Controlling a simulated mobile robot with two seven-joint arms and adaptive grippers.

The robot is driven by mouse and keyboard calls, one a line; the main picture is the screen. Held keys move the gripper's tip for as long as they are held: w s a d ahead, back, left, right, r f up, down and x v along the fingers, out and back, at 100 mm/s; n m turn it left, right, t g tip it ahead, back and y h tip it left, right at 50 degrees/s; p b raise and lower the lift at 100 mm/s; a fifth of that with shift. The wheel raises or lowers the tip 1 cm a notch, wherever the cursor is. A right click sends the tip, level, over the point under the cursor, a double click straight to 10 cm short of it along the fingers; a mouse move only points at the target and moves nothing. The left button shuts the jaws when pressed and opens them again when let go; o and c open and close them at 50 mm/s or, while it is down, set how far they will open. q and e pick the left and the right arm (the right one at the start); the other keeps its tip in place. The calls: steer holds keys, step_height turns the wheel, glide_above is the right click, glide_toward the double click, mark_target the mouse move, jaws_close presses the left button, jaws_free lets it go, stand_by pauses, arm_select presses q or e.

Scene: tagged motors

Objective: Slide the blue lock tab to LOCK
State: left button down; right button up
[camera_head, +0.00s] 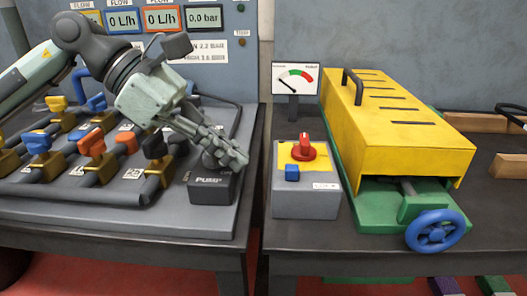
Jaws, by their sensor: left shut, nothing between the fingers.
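The blue lock tab (292,173) is a small block on the front of a grey box (305,205) on the right table. It sits just below and left of a red rotary switch (304,150) on a yellow plate. My left gripper (238,163) reaches in from the left with its fingers closed and empty. Its fingertips are left of the grey box, apart from the tab, over the black pump block (210,188). My right gripper is not in view.
A yellow cover (400,135) over a green base with a blue handwheel (436,231) stands right of the box. A dial gauge (295,79) stands behind it. Valves with coloured handles (92,146) fill the left table. A gap separates the tables.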

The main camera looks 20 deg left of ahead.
mark_target(285, 175)
arm_select(q)
steer(key=d, duration=0.2)
steer(key=w+d+p, duration=0.1)
steer(key=shift+d+f, duration=0.25)
steer(key=shift+d, duration=0.15)
steer(key=shift+w+d+f, duration=0.1)
steer(key=shift+w+d, duration=0.05)
steer(key=shift+d, duration=0.3)
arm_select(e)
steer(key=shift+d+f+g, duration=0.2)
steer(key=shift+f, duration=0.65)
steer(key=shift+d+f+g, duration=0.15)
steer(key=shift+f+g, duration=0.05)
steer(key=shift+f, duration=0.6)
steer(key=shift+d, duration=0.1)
